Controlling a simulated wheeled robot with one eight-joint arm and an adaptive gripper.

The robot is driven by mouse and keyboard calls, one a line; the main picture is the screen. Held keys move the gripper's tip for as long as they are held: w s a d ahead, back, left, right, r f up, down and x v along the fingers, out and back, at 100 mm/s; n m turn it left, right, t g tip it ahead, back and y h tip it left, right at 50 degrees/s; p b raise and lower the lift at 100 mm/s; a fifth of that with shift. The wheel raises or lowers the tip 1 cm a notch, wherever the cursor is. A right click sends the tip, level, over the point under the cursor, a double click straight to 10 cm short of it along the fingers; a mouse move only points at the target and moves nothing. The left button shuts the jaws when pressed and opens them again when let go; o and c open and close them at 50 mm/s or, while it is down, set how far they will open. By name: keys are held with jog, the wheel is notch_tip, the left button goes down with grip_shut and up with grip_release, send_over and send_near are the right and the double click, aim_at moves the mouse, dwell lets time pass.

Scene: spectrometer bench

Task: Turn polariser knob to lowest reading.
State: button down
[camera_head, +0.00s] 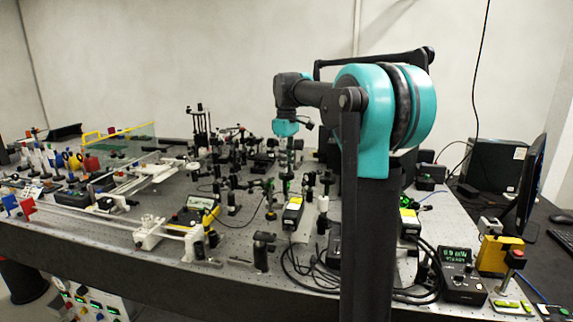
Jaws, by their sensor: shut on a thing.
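My arm reaches out over the optical bench (95,225) and its teal wrist points down among the optics. My gripper (290,160) hangs below the wrist, small and dark against the posts. It is shut at the polariser mount, but its fingertips and the knob between them are too small and dark to make out. A black meter box (462,275) with a lit green display (457,255) stands at the front right of the bench. Its digits are too small to read surely.
Many posts and mounts crowd the bench around my gripper. Black boxes with yellow labels (293,212) stand in front of it, with loose black cables. A yellow box (494,256) and a monitor (531,190) are at the right. A clear panel (125,143) stands at the back left.

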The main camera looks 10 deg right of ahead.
jog(key=shift+n, duration=0.5)
jog(key=c, duration=1.5)
grip_release()
jog(key=shift+o, duration=0.2)
notch_tip(320, 180, up, 12)
